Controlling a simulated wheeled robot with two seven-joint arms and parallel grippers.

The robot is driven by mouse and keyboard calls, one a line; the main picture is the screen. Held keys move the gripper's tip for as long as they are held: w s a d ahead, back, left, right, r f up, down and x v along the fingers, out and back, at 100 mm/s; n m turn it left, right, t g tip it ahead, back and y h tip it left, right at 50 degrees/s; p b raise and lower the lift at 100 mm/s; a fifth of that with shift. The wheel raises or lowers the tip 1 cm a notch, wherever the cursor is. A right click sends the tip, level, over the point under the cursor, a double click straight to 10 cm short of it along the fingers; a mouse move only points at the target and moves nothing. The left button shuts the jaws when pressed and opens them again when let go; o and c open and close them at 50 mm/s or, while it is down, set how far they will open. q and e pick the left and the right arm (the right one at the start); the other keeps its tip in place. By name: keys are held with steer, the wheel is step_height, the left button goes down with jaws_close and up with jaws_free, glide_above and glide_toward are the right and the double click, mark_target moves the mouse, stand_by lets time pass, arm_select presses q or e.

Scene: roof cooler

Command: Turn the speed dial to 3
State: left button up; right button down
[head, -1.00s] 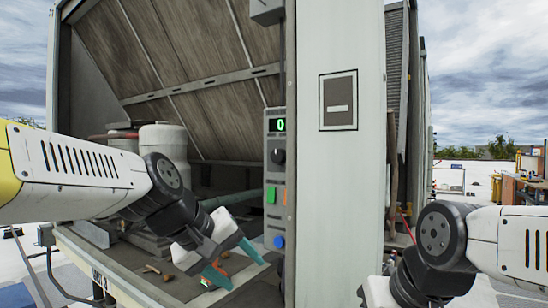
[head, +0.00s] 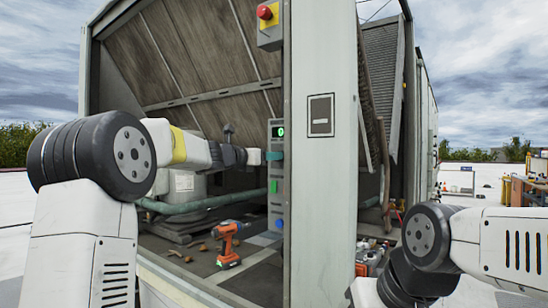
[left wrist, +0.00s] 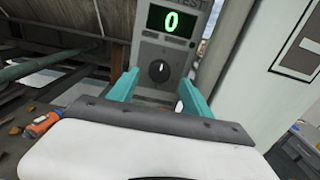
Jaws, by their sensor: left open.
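The control panel (head: 276,190) is a narrow grey strip on the cooler's post, with a green display (head: 278,131) reading 0. The black speed dial (left wrist: 159,71) shows below the display in the left wrist view, its white mark pointing up. In the head view my left gripper hides the dial. My left gripper (head: 273,156) is open at the panel, and its teal fingers (left wrist: 160,80) stand on either side of the dial in the wrist view. I cannot tell whether they touch it. My right arm shows at the lower right; its gripper is out of view.
A green button (head: 273,186) and a blue button (head: 279,224) sit lower on the panel. A red stop button (head: 265,13) is above it. An orange drill (head: 229,244) stands on the cooler floor. A pale post (head: 322,180) rises right of the panel.

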arm_select(q)
steer(key=shift+x, duration=2.05)
jaws_close()
